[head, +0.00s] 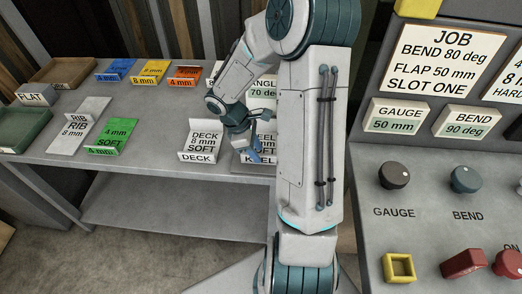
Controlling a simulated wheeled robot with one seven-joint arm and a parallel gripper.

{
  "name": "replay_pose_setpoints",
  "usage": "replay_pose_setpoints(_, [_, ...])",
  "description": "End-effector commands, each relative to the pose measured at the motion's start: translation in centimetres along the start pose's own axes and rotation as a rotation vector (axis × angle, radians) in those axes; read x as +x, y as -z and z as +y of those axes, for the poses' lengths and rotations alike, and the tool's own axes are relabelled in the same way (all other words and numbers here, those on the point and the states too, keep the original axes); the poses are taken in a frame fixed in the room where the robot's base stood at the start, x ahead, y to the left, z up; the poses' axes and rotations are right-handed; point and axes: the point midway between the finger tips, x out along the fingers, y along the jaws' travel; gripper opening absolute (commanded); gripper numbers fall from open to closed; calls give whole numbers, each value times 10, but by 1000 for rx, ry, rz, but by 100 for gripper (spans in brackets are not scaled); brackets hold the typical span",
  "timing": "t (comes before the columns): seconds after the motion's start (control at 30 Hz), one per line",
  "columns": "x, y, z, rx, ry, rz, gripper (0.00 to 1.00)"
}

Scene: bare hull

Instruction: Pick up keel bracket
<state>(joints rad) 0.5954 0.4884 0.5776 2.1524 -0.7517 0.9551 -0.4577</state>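The keel bracket (265,158) stands at the front edge of the grey table, right of the deck bracket. It is a pale bent plate; its label is partly readable as "KEEL", and my arm covers much of it. My gripper (253,157) points down at the bracket's left part, overlapping it in the picture. The blue-tipped fingers are small and partly merged, so I cannot tell whether they are open or shut, or whether they touch the bracket.
The deck bracket (203,142) stands close to the left. Rib (78,127), green (112,135), blue (117,70), yellow (150,72) and orange (184,76) plates lie further left. A brown tray (40,85) and green tray (8,146) sit at the left end. A control panel (430,190) stands at right.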

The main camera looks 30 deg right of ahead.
Motion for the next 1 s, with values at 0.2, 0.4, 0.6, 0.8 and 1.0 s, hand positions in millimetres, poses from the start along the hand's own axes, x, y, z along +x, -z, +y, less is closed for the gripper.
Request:
replay_pose_setpoints(0.2, [27, -2, -2, -1, 2, 0, 35])
replay_pose_setpoints(0.4, [30, -2, -1, 0, -1, 0, 35])
replay_pose_setpoints(0.6, [30, -2, -1, 0, 0, 0, 2])
replay_pose_setpoints(0.8, [29, -2, -1, 1, -1, -1, 0])
replay_pose_setpoints(1.0, [26, -3, -1, 2, -2, 0, 0])
